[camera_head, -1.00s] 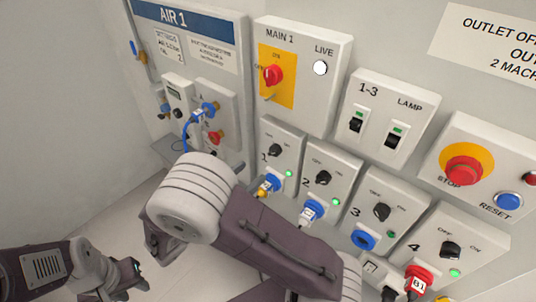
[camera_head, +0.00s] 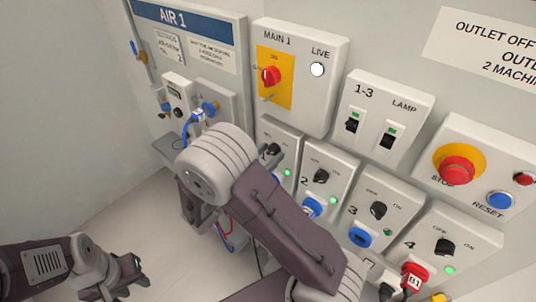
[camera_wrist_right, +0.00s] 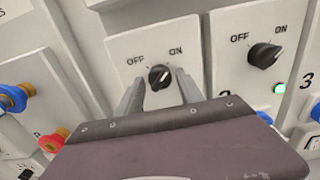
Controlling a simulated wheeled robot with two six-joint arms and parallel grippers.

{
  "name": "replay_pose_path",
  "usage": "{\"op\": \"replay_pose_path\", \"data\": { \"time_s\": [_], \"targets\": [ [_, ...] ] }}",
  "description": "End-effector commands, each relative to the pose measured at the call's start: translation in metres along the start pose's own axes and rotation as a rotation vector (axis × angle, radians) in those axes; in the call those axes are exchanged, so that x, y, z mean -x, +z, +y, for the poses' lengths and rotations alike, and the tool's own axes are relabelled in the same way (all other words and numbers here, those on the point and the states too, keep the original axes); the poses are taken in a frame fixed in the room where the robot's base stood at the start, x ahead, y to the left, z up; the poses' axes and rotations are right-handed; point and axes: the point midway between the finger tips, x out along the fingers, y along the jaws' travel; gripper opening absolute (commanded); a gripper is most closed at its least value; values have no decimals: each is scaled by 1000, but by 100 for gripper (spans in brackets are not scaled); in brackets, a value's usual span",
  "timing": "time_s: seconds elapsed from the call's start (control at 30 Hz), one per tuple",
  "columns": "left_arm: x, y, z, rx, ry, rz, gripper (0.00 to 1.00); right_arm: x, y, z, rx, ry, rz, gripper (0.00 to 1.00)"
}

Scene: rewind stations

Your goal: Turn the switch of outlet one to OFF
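The black switch knob of outlet one (camera_wrist_right: 160,77) sits between OFF and ON labels in the right wrist view; its white mark points up-right toward ON.
Outlet two's knob (camera_wrist_right: 264,55) is close on the right. The air panel (camera_head: 190,35) with a blue hose is at the left. The MAIN 1 box (camera_head: 315,95) is above, and the STOP button (camera_head: 457,170) is at the right. Outlet one's socket is hidden.

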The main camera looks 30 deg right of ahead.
Motion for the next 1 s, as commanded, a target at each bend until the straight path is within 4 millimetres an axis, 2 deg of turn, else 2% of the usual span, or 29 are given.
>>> {"op": "replay_pose_path", "data": {
  "time_s": [0.03,0.1,0.13,0.47,0.67,1.0],
  "targets": [
    [0,0,0,0,0,0,36,0,0,0,0,0,0,26],
    [0,0,0,0,0,0,36,0,0,0,0,0,0,7],
    [0,0,0,0,0,0,36,0,0,0,0,0,0,0],
    [10,-1,0,0,0,0,36,0,3,0,42,0,0,0],
    [32,-3,1,0,0,0,36,0,6,0,163,0,1,0],
    [77,-8,2,0,0,0,36,0,7,-1,478,0,0,0]
  ]
}}
